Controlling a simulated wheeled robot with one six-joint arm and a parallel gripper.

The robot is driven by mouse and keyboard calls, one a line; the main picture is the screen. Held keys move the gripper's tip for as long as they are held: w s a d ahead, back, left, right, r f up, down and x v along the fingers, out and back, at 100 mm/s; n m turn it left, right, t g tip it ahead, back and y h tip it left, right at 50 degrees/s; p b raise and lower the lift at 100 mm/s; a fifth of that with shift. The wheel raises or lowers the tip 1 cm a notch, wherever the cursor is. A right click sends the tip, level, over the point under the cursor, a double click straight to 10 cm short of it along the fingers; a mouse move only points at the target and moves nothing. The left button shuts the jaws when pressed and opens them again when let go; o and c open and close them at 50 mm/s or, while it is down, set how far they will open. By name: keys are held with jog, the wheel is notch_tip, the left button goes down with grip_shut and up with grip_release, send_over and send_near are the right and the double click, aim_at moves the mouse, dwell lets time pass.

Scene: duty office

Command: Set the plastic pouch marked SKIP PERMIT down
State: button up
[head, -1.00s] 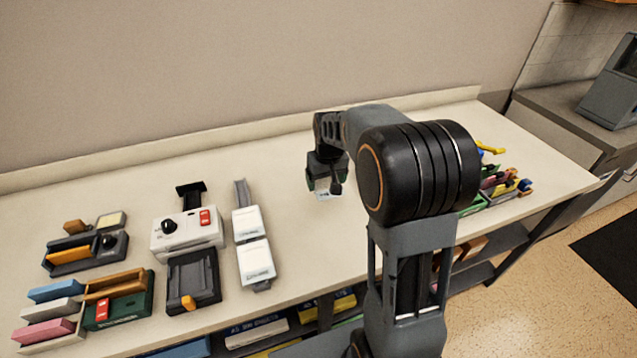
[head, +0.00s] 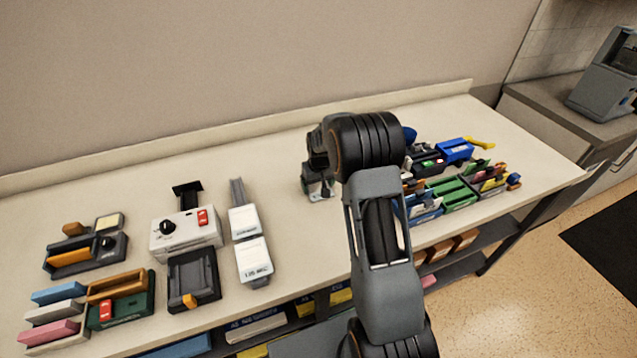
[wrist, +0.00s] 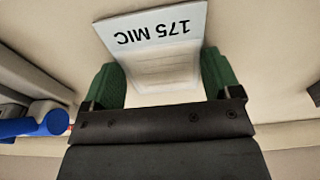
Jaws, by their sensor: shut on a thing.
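My gripper (head: 318,192) is over the bare middle of the bench, with its green fingers shut on a flat white pouch. The pouch (wrist: 165,70) shows between both fingers in the wrist view, and its upside-down print reads 175 MIC. I see no SKIP PERMIT marking on the face in view. In the head view only a small pale bit of the pouch shows at the fingertips, low over the bench top (head: 290,240). I cannot tell whether it touches the bench.
Left of my gripper are white packs on a grey stand (head: 252,262), a white device with a black knob (head: 185,236) and a green box (head: 120,310). At right are a green organiser (head: 455,193) and a blue item (head: 455,150). Clear bench lies around my gripper.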

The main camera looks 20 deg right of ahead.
jog(key=shift+f, duration=0.2)
jog(key=shift+s+f+b, duration=0.1)
jog(key=shift+f+b, duration=0.15)
jog(key=shift+b, duration=0.15)
jog(key=o, duration=0.7)
jog(key=shift+o, duration=0.4)
jog(key=shift+s, duration=0.1)
